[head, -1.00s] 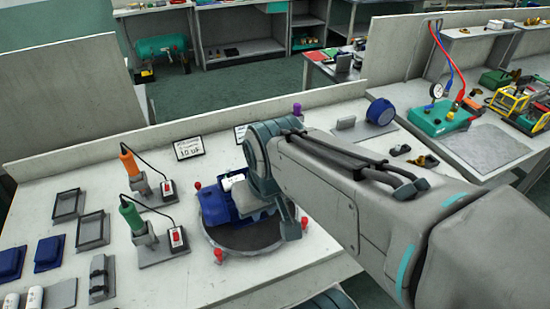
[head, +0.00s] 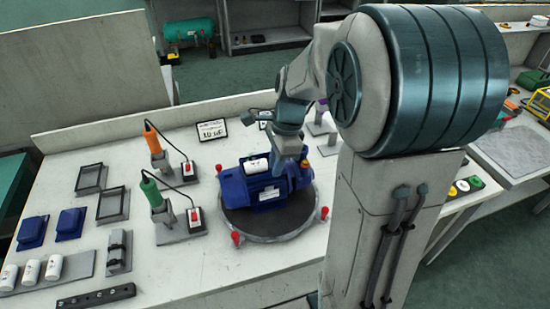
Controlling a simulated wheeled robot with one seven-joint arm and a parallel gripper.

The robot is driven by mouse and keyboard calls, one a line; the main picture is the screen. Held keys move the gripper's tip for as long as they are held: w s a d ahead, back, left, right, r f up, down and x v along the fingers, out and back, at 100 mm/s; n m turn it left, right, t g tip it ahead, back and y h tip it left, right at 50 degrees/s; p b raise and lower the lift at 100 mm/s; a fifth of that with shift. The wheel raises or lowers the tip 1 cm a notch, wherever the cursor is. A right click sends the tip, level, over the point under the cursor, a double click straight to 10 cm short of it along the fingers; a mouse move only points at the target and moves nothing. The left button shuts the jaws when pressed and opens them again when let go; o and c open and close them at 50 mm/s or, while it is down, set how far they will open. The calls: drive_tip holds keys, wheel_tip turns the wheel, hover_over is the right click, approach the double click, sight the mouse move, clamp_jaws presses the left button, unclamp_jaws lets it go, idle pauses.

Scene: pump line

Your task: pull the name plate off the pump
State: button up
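The blue pump (head: 240,190) sits on a dark round turntable (head: 262,225) on the white bench. A white cylinder (head: 258,166) lies on top of the pump. A small pale plate (head: 269,194), which looks like the name plate, is on the pump's near side. My gripper (head: 291,157) is over the right part of the pump, pointing down. Its fingertips are too small and partly hidden, so I cannot tell whether they are open or touch the pump.
Red knobs (head: 236,238) stand around the turntable. Left of it are green-handled (head: 151,190) and orange-handled (head: 153,140) tools in stands with switch boxes. Black trays (head: 114,203), blue covers (head: 70,222) and white cylinders (head: 31,272) are farther left. A label card (head: 211,130) stands behind.

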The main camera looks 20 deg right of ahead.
sight(270, 187)
drive_tip(key=shift+b+x, duration=2.1)
drive_tip(key=shift+x, duration=0.5)
drive_tip(key=shift+r, duration=0.2)
drive_tip(key=shift+f, duration=0.1)
drive_tip(key=shift+f, duration=0.3)
drive_tip(key=shift+s+a+f, duration=0.15)
drive_tip(key=shift+s+f, duration=0.05)
drive_tip(key=shift+f, duration=0.55)
drive_tip(key=shift+w+r, duration=0.25)
drive_tip(key=shift+w, duration=0.15)
clamp_jaws()
